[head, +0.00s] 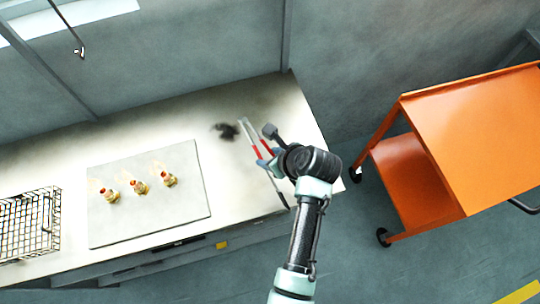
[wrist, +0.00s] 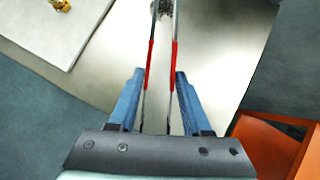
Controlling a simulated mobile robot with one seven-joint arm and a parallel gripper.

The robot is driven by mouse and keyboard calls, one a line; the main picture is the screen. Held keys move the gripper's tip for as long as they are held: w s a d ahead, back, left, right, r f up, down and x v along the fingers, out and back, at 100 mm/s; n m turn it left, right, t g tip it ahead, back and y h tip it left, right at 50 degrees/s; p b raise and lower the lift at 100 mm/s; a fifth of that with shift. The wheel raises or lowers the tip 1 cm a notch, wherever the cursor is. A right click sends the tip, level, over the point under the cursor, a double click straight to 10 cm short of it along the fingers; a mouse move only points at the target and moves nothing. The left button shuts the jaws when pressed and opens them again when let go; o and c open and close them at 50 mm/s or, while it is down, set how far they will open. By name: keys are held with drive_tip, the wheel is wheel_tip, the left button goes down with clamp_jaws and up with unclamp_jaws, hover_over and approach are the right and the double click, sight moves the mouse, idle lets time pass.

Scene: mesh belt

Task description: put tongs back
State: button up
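The tongs (head: 256,152) have metal arms with red grips and lie over the pale worktop near its right end. In the wrist view the tongs (wrist: 174,62) run up the picture between my two blue fingers. My gripper (head: 268,163) is over the middle of the tongs, and it also shows in the wrist view (wrist: 159,73). Its fingers are apart, one on each side of the tongs, with the tips very close to the red grips. I cannot tell whether they touch. The tongs' far tips are cut off at the top of the wrist view.
A grey board (head: 150,215) bears 3 brass fittings (head: 140,187). A wire basket (head: 28,225) stands far left. An orange cart (head: 470,140) is on the right. A hook (head: 80,50) hangs at top left.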

drive_tip(key=shift+s+f, duration=0.1)
drive_tip(key=shift+f, duration=0.45)
drive_tip(key=shift+f, duration=0.1)
drive_tip(key=shift+f, duration=0.15)
drive_tip(key=o, duration=0.6)
drive_tip(key=shift+c, duration=0.2)
